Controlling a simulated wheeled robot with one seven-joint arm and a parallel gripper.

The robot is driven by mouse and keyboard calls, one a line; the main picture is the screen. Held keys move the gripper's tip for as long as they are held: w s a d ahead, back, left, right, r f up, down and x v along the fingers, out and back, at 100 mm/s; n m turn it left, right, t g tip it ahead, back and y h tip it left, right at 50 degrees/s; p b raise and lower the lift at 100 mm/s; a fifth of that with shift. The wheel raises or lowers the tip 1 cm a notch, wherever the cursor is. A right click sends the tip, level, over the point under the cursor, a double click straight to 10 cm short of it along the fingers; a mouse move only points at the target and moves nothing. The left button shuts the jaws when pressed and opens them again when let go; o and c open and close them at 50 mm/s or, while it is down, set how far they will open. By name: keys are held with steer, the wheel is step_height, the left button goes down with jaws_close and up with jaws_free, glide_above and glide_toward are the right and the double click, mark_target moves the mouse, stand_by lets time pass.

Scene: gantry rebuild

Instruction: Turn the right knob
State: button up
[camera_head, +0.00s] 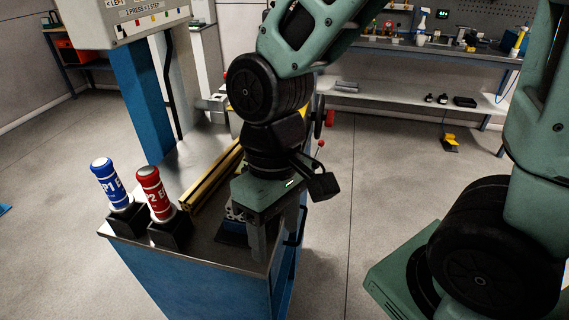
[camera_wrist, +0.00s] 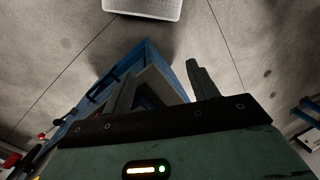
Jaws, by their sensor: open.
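A machine bench with a blue cabinet and grey metal top (camera_head: 222,246) stands left of centre in the head view. My gripper (camera_head: 277,238) hangs over its right front corner, fingers down. In the wrist view my gripper's two fingers (camera_wrist: 165,82) stand apart with nothing visible held between them. A red ball-ended lever (camera_head: 320,144) is to the right of my wrist; a red ball also shows in the wrist view (camera_wrist: 41,137). A dark handwheel (camera_head: 319,116) is partly hidden behind my arm. I cannot tell any part as the right knob; my arm and gripper hide part of the bench.
A blue bottle (camera_head: 110,184) and a red bottle (camera_head: 154,192) stand in black holders at the bench's left front. A yellow rail (camera_head: 208,186) lies behind my gripper. A blue post (camera_head: 143,105) rises beyond. Floor right of the bench is clear near it.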

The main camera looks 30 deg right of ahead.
steer(key=w+d+f+m+y+b, duration=0.2)
steer(key=w+d+f+m+y, duration=0.75)
steer(key=w+d+m, duration=0.45)
steer(key=w+d+f+m+t+y+b, duration=0.1)
steer(key=d+f+m+t+y, duration=0.15)
steer(key=d+m+t, duration=0.7)
steer(key=w+d+f+m+t+y+b, duration=0.1)
steer(key=d+f+m+t, duration=0.4)
steer(key=d, duration=0.7)
steer(key=shift+m+g, duration=0.25)
steer(key=shift+g, duration=0.2)
steer(key=p+x, duration=0.1)
steer(key=x, duration=0.4)
steer(key=r+p+x, duration=0.1)
steer(key=x, duration=0.5)
steer(key=p+x, duration=0.1)
steer(key=x, duration=0.4)
steer(key=shift+w+a+r, duration=0.2)
steer(key=shift+a+r, duration=0.05)
steer(key=shift+a, duration=0.1)
steer(key=c, duration=1)
steer(key=shift+r+m+p, duration=0.1)
steer(key=shift+m+p, duration=0.8)
steer(key=shift+m, duration=0.7)
